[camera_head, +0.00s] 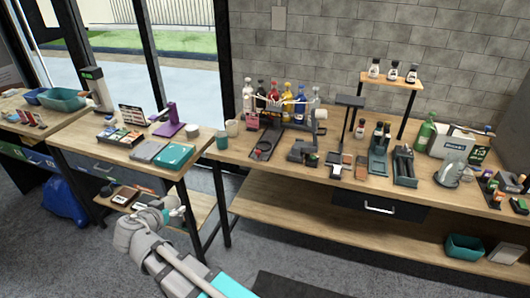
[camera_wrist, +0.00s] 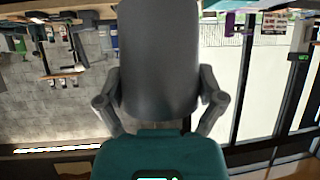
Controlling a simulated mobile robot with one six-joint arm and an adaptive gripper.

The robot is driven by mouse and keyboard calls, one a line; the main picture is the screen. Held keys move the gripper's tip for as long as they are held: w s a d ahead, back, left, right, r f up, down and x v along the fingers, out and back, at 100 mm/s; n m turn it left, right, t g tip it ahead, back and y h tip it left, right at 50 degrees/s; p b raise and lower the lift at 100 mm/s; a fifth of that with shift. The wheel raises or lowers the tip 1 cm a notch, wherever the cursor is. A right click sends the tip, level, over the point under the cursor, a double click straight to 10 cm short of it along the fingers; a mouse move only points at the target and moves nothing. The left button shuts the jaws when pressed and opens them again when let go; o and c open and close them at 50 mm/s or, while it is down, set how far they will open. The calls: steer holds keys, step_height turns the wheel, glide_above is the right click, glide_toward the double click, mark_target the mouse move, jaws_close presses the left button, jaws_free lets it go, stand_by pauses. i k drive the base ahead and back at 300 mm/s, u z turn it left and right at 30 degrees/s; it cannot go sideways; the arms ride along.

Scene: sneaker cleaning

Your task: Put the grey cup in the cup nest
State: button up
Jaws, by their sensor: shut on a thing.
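My gripper (camera_wrist: 160,108) is shut on the grey cup (camera_wrist: 160,55), which fills the upper middle of the wrist view between the two grey fingers. In the head view my gripper (camera_head: 174,210) hangs in front of the left wooden table, over its low shelf. The cup is too small there to make out clearly. I cannot surely pick out the cup nest in either view.
The left table (camera_head: 85,143) holds a teal tray (camera_head: 174,156) and a purple stand (camera_head: 170,122). A teal mug (camera_head: 221,140) stands near the gap between the tables. The right table (camera_head: 330,182) carries bottles and dark stands. A blue bag (camera_head: 64,203) lies on the floor.

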mark_target(264, 147)
steer(key=z, duration=0.65)
steer(key=i, duration=1)
